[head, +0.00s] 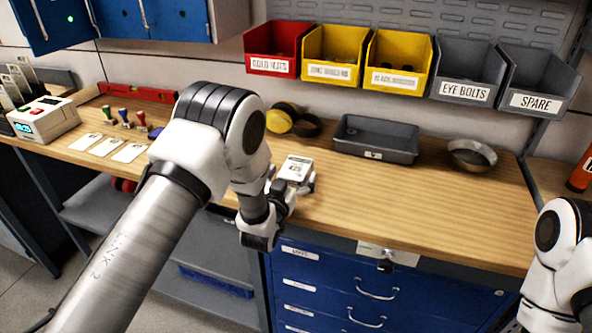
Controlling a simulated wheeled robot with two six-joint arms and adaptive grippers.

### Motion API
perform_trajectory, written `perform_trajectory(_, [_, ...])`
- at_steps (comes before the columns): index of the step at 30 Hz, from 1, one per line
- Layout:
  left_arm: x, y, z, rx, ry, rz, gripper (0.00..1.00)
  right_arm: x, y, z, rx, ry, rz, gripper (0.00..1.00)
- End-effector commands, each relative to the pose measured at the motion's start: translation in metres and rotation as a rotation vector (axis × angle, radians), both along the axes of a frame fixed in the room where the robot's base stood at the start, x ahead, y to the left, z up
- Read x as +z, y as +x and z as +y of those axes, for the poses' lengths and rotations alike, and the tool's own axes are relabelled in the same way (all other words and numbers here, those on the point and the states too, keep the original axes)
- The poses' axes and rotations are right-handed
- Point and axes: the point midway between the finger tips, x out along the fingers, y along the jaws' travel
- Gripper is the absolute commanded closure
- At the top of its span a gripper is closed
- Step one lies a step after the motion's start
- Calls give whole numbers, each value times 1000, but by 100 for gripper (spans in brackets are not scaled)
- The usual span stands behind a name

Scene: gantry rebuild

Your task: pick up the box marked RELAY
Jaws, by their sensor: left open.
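My own wrist hides part of the gripper and the box's lower front. Of my right arm only a link shows at the right edge; its gripper is out of view.
A grey tray (375,140), a round metal bowl (472,155) and yellow-black ear muffs (281,118) stand behind. Left are white cards (107,146), stamps (124,117) and a label device (44,118). Bins hang above. The bench's right front is clear.

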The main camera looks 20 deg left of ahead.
Motion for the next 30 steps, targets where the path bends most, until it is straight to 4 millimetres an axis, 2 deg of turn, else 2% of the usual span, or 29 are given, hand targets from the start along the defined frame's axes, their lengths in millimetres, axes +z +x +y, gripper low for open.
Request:
perform_trajectory(2, [-1,6,0,0,0,1,0,2,0,0,0,0,0,100])
perform_trajectory(7, [-2,7,0,0,1,3,0,1,0,0,0,0,0,100])
perform_trajectory(8, [-2,7,0,0,1,3,4,1,0,0,0,0,0,100])
perform_trajectory(12, [-2,7,0,0,1,3,53,1,0,0,0,0,0,100])
perform_trajectory(14, [-2,7,0,0,1,3,74,1,0,0,0,0,0,100])
perform_trajectory(25, [0,5,0,0,1,2,73,0,0,0,0,0,0,100])
perform_trajectory(30, [13,-8,0,0,1,1,73,-5,0,0,0,0,0,100])
